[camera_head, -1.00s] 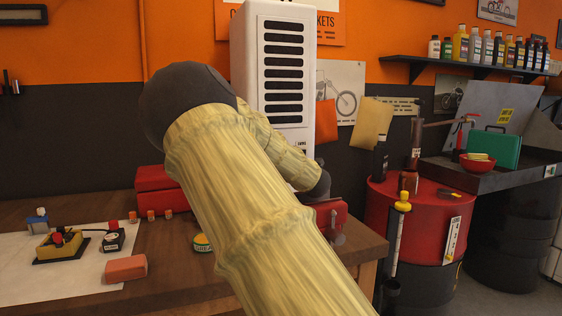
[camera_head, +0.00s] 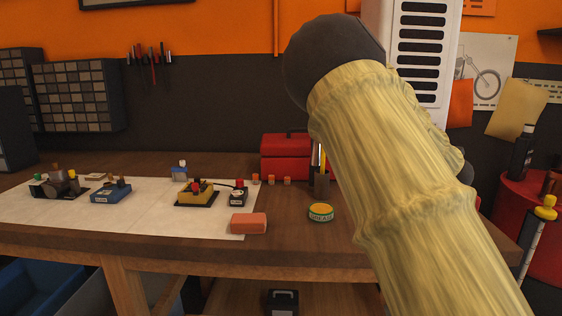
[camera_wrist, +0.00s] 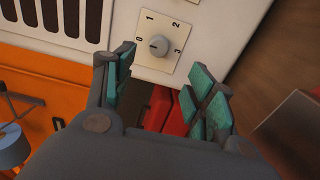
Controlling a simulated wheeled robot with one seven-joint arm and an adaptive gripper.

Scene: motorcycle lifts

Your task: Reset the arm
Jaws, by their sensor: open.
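My arm, in a yellowish sleeve with a dark joint, crosses the right half of the head view, and my gripper is hidden behind it there. In the wrist view my gripper (camera_wrist: 165,90) is open, its green-padded fingers spread with nothing held between them. Beyond the fingertips is a white panel with a grey rotary knob (camera_wrist: 159,45) on a dial marked 0 to 3. The knob's pointer and the gap to the fingers are hard to judge. Something red (camera_wrist: 180,112) shows between the fingers.
The wooden bench (camera_head: 190,250) bears a white sheet with small parts, an orange block (camera_head: 248,223), a grease tin (camera_head: 320,212) and a red toolbox (camera_head: 287,155). A white vented cabinet (camera_head: 424,50) stands behind my arm. A red drum (camera_head: 545,262) is at right.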

